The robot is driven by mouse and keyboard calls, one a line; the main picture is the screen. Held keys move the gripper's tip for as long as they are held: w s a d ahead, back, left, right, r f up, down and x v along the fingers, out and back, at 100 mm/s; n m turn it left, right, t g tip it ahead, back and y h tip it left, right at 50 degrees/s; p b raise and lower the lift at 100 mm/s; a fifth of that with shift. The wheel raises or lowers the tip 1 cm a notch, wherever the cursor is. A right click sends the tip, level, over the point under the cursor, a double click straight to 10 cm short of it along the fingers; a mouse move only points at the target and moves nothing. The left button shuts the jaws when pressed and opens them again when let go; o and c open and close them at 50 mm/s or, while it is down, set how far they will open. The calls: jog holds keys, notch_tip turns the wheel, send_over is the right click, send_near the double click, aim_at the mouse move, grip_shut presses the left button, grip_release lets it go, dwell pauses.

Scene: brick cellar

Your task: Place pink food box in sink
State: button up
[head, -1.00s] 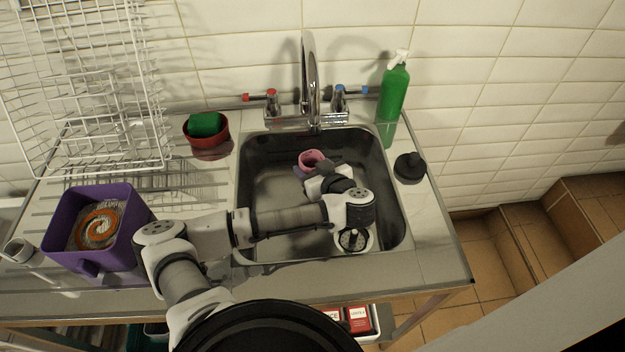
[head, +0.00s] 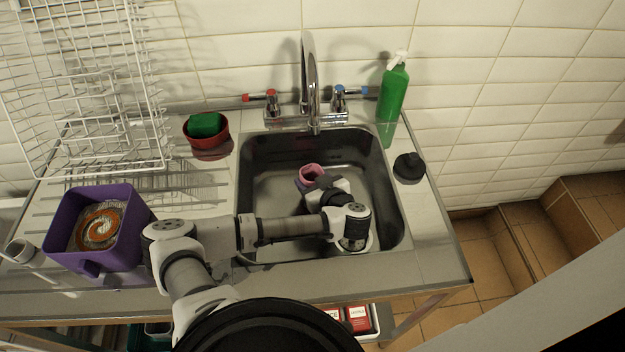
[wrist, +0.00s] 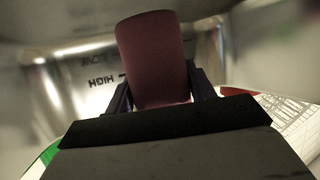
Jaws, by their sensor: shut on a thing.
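The pink food box (head: 311,172) is over the metal sink (head: 270,228), inside its outline in the head view. My gripper (head: 304,182) is shut on the box, with its arm reaching in from the lower left. In the wrist view the box (wrist: 155,58) stands up between the two dark fingers (wrist: 160,92). The basin walls surround it there. I cannot tell whether the box touches the sink floor.
A faucet (head: 311,85) rises at the back of the sink. A green spray bottle (head: 392,90) and black plunger-like item (head: 409,167) stand right. A red bowl with a green sponge (head: 205,124), purple container (head: 62,218) and white rack (head: 85,90) are left.

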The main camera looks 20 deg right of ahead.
jog(key=shift+f, duration=0.3)
jog(key=o, duration=1.1)
jog(key=shift+r, duration=0.1)
jog(key=shift+r+p, duration=0.35)
jog(key=shift+r, duration=0.1)
jog(key=v, duration=0.7)
jog(key=shift+s+r, duration=0.25)
